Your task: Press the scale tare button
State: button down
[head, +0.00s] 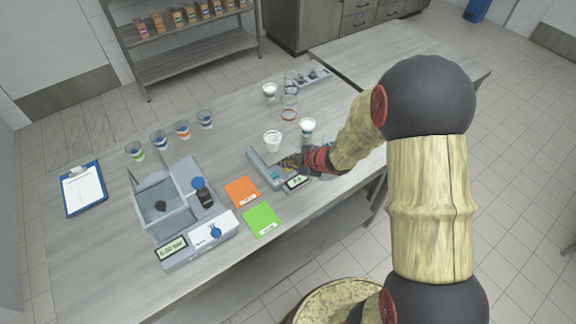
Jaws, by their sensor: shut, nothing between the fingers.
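A small grey scale (258,168) sits near the middle of the table, with a lit display (297,183) at its front right. A white cup (272,140) stands at its back. Small teal and yellow marks that look like buttons (275,174) show on its front, too small to read. My gripper (289,162) is shut and empty, low over the right part of this scale. I cannot tell whether it touches it. My fingers and wrist hide part of the scale. A larger grey device (212,229) with a clear-walled box and a display (171,248) stands to the left.
An orange card (241,190) and a green card (262,219) lie between the two devices. Several cups with coloured bands, one of them orange (182,129), stand behind left. A clipboard (83,188) lies far left. A green-banded cup (307,126) and a glass (289,108) stand behind my gripper.

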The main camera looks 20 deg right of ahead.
jog(key=shift+r+p, duration=0.45)
jog(key=shift+r, duration=0.15)
notch_tip(320, 180, up, 5)
jog(key=p, duration=0.5)
jog(key=shift+r, duration=0.1)
dwell(0.6)
